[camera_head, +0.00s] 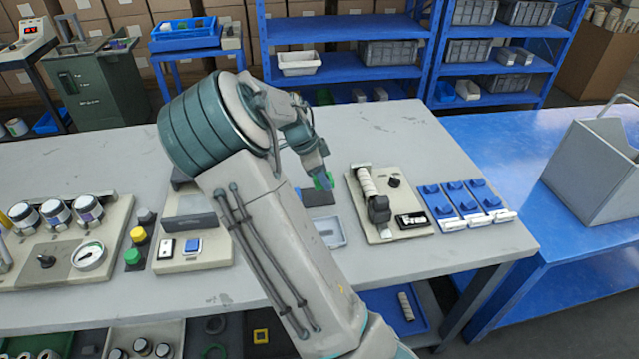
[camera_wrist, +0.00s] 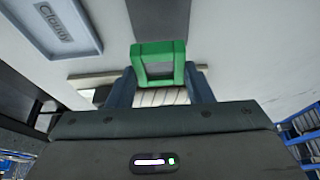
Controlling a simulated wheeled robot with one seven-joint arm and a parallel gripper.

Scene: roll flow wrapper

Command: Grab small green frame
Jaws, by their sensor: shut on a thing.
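The small green frame (camera_wrist: 158,47) is a square ring with an open middle. In the wrist view it sits between the two dark blue fingers of my gripper (camera_wrist: 160,75), which are shut on its sides. In the head view the green frame (camera_head: 324,181) shows partly at my gripper's (camera_head: 321,178) tips, above or at a dark mat (camera_head: 318,198) on the grey table. My arm hides part of this area. I cannot tell whether the frame still touches the mat.
A pale blue labelled tray (camera_head: 329,233) lies in front of the mat. A beige panel with a white roll (camera_head: 369,185) stands to the right, with blue-topped parts (camera_head: 456,198) beyond it. A beige panel (camera_head: 190,260) lies left. The table's back right is clear.

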